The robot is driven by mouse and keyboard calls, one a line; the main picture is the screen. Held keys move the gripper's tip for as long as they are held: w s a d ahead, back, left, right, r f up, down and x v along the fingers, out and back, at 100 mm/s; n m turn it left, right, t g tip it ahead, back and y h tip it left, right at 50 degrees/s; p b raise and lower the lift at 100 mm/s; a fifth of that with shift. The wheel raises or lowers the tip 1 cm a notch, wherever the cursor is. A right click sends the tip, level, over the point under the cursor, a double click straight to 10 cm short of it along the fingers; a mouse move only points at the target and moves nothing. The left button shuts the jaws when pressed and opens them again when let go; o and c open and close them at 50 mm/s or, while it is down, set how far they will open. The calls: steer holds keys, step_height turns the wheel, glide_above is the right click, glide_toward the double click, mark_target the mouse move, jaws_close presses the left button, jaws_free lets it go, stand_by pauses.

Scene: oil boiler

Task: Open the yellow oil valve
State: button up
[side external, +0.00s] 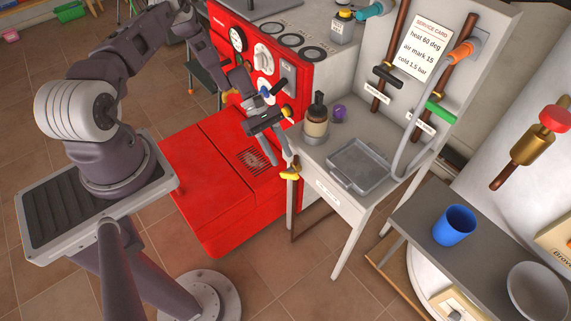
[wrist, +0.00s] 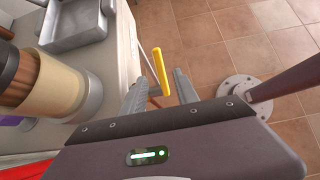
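The yellow oil valve handle (side external: 290,176) sits at the near left corner of the white workbench, on a pipe fitting below the bench top. In the wrist view the yellow handle (wrist: 159,68) shows as a slim bar between my two fingers, with a gap on each side. My gripper (side external: 280,157) is open, its fingers pointing down just above and beside the handle. In the wrist view the gripper (wrist: 160,88) holds nothing. Whether a finger touches the valve cannot be told.
The red boiler (side external: 215,180) lies left of my gripper. A grey side table with a blue cup (side external: 454,226) is at right. The floor in front is open.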

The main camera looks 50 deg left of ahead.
steer(key=shift+v, duration=0.85)
step_height(320, 180, up, 4)
steer(key=y, duration=0.7)
glide_above(291, 179)
steer(key=a, duration=0.1)
steer(key=shift+w+a+f+g, duration=0.15)
steer(key=shift+w+a+g, duration=0.05)
steer(key=shift+w+g, duration=0.2)
steer(key=shift+d+r+t+y, duration=0.25)
steer(key=shift+r+t+y, duration=0.25)
steer(key=shift+y, duration=0.4)
step_height(291, 179, down, 13)
steer(key=shift+a+f, duration=0.1)
steer(key=shift+c, duration=0.5)
